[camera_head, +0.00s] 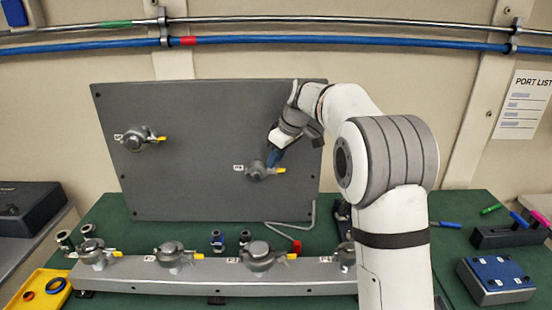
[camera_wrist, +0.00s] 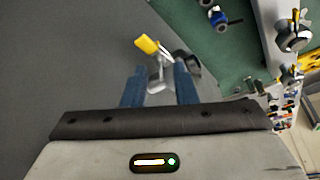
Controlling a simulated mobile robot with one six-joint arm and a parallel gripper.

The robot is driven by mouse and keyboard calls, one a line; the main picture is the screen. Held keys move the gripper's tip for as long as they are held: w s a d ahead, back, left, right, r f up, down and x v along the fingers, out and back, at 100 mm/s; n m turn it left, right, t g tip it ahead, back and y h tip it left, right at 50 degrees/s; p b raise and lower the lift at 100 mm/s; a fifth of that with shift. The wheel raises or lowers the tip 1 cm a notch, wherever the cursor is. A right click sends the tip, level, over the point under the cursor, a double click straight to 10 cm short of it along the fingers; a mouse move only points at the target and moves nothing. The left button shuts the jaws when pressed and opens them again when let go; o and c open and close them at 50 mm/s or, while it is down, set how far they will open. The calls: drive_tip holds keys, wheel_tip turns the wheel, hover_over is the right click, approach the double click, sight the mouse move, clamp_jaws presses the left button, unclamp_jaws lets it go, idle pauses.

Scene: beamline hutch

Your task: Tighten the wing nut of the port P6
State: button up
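A grey upright panel (camera_head: 200,110) carries two clamped ports, each with a small white label and a yellow tab. One port (camera_head: 139,138) is at the upper left; the other (camera_head: 257,172) is at the lower right. The label lettering is too small to read, so I cannot tell which is P6. My gripper (camera_head: 274,157) is at the lower-right port, its blue fingers partly covering the clamp. In the wrist view, the fingers (camera_wrist: 160,88) are apart, with a grey metal piece (camera_wrist: 157,76), possibly the wing nut, between them. The yellow tab (camera_wrist: 147,44) lies just beyond. Contact is unclear.
A grey rail (camera_head: 215,273) with several clamped ports runs along the front of the green bench (camera_head: 455,240). A yellow tray (camera_head: 40,288) with rings is at the front left. A hex key with a red end (camera_head: 297,246) lies below the panel. Blue-topped block (camera_head: 495,275) stands right.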

drive_tip(key=v, duration=0.7)
drive_tip(key=shift+d+r+b, duration=0.2)
drive_tip(key=shift+r+b, duration=0.05)
drive_tip(key=shift+b, duration=0.2)
drive_tip(key=s+d+f+m+h, duration=0.1)
drive_tip(key=s+d+f+m, duration=0.2)
drive_tip(key=s, duration=0.9)
drive_tip(key=s+d+f+m+h, duration=0.1)
drive_tip(key=s+d+f+m, duration=0.3)
drive_tip(key=s, duration=0.8)
drive_tip(key=s+d+f+m+h, duration=0.1)
drive_tip(key=s+d+f+m, duration=0.3)
drive_tip(key=s, duration=0.9)
drive_tip(key=shift+d+f+t+h, duration=0.3)
drive_tip(key=shift+d+f+t, duration=0.15)
drive_tip(key=shift+f, duration=0.45)
drive_tip(key=shift+s, duration=0.15)
